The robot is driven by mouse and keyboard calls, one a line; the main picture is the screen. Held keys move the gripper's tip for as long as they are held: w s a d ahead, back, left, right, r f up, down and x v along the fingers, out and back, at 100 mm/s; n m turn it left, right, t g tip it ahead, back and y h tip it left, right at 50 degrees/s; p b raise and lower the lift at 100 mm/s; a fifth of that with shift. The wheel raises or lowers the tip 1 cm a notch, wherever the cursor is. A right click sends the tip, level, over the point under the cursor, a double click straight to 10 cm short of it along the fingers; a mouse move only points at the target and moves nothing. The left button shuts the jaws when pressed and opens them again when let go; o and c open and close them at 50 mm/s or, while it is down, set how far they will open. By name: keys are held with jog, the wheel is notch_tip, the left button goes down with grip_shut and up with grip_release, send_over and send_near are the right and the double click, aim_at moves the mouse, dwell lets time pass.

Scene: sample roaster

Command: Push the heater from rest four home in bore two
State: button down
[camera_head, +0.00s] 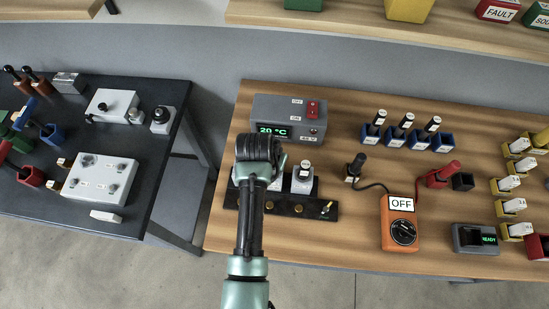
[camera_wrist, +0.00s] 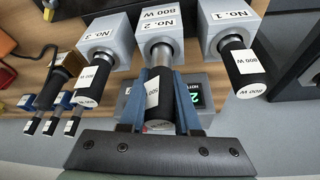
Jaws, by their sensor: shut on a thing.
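In the wrist view, my gripper (camera_wrist: 160,85) has its blue fingers on both sides of a heater's black handle (camera_wrist: 159,108) and is shut on it. The heater's bare metal shaft (camera_wrist: 160,55) shows between the handle and the grey block marked No. 2 (camera_wrist: 140,30); its far end is hidden in the block. Heaters with black handles also stand in the block marked No. 3 (camera_wrist: 102,40) and the block marked No. 1 (camera_wrist: 214,25). In the head view, my gripper (camera_head: 258,150) hides most of the blocks; one grey block (camera_head: 302,183) shows to its right.
A grey control box (camera_head: 280,118) reading 20 °C stands behind the blocks. Several blue rests (camera_head: 418,142) with black-handled heaters stand to the right. An orange meter (camera_head: 400,225) reads OFF, with leads near it. A dark table (camera_head: 130,215) stands at left, across a gap.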

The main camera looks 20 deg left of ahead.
jog(key=shift+r+p, duration=2.4)
jog(key=shift+r, duration=0.25)
jog(key=shift+p, duration=0.3)
jog(key=shift+f, duration=0.15)
jog(key=shift+f+b, duration=2.55)
jog(key=shift+f, duration=0.6)
jog(key=shift+r+p, duration=3.2)
jog(key=shift+r, duration=0.15)
jog(key=shift+f, duration=0.35)
